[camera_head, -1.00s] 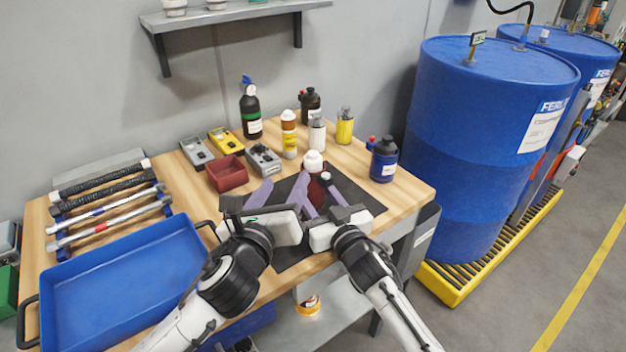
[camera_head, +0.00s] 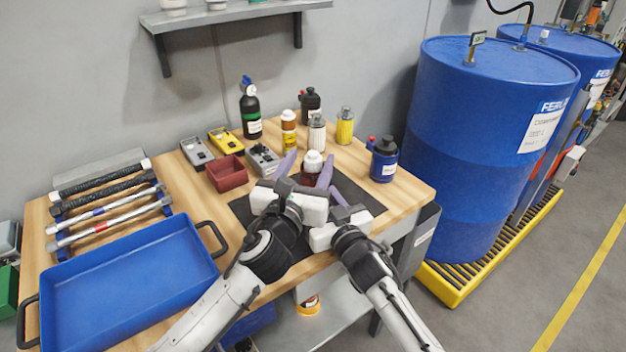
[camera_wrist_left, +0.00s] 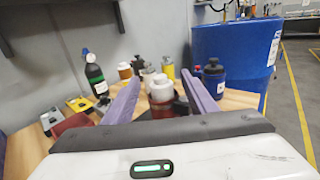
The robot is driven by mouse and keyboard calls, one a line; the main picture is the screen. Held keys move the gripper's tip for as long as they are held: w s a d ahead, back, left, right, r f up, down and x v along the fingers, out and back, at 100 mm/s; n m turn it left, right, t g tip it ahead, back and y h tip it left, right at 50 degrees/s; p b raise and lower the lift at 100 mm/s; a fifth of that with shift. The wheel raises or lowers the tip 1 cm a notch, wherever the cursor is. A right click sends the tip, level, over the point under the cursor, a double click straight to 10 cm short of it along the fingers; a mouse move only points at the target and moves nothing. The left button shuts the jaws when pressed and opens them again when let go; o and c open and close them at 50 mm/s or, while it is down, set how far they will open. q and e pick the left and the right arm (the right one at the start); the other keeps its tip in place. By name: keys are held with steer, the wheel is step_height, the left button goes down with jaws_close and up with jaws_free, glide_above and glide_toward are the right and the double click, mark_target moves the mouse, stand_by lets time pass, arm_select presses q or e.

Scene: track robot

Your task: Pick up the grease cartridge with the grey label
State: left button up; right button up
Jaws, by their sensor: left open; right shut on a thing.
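A pale cylinder with a metallic top (camera_head: 317,134), the likeliest grease cartridge, stands at the back of the table; its label colour is too small to tell. A similar yellow cylinder (camera_head: 345,127) stands to its right. My left gripper (camera_head: 307,164) is open, its purple fingers either side of a dark red bottle with a white cap (camera_head: 313,160). In the left wrist view the bottle (camera_wrist_left: 160,92) shows between the fingers, with no clear grip. My right gripper (camera_head: 328,188) appears shut on this bottle's lower part; the contact is mostly hidden behind the left gripper.
An amber bottle (camera_head: 289,131), a black bottle (camera_head: 310,103) and a dark green bottle (camera_head: 250,110) stand behind. A blue bottle (camera_head: 384,162) is at right. A red bin (camera_head: 226,173) and a blue tray (camera_head: 125,285) are at left. The dark mat (camera_head: 365,192) is partly bare.

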arm_select(q)
steer(key=shift+x, duration=1.4)
steer(key=shift+c, duration=0.3)
jaws_close()
step_height(320, 180, up, 18)
